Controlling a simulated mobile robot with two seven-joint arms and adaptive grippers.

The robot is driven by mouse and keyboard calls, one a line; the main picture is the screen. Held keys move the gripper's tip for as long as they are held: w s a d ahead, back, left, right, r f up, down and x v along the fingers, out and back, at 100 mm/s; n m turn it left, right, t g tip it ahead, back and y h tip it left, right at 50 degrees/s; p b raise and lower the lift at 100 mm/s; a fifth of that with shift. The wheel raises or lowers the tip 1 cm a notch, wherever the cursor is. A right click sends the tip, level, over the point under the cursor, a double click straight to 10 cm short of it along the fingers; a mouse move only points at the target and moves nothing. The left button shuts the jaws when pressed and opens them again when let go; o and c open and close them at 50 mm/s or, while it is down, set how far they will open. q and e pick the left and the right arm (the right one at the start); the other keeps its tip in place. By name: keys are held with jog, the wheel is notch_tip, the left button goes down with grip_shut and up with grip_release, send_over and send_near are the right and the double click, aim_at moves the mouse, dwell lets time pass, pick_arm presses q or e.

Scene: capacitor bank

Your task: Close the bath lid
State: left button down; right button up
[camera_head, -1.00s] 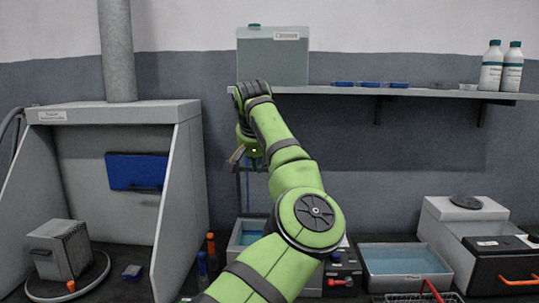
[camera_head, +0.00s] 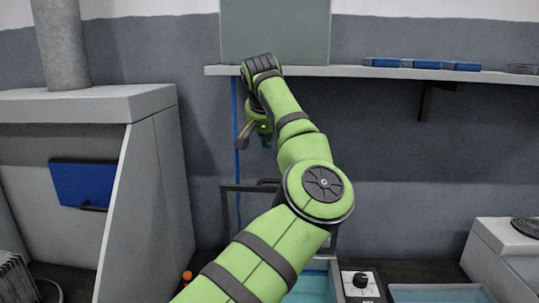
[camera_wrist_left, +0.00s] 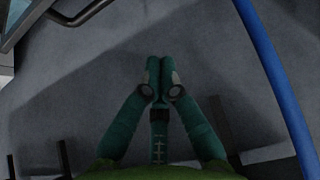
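The bath (camera_head: 330,268) stands low in the middle of the head view, with blue-green liquid inside. My left arm hides much of it. A dark upright frame with a bar (camera_head: 232,188), which looks like the raised bath lid, rises behind my arm. Its middle is hidden. My left gripper (camera_head: 266,143) is above this frame, below the shelf. In the left wrist view its fingers (camera_wrist_left: 158,65) are together with nothing between them. A dark bar (camera_wrist_left: 85,12), perhaps the lid's handle, shows at the upper left there, apart from the fingers. My right gripper is not in view.
A shelf (camera_head: 350,73) with a grey-green tank (camera_head: 275,32) and blue trays (camera_head: 420,64) is above and behind my left gripper. A blue hose (camera_head: 237,125) hangs beside it. A grey hood (camera_head: 150,200) stands left. A control box (camera_head: 361,287) is right of the bath.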

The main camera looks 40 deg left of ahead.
pick_arm(q)
notch_tip(320, 180, down, 8)
jog(key=p, duration=0.3)
jog(key=shift+w+a+f, duration=0.25)
jog(key=shift+w+a, duration=0.15)
jog(key=shift+d, duration=0.1)
dwell(0.4)
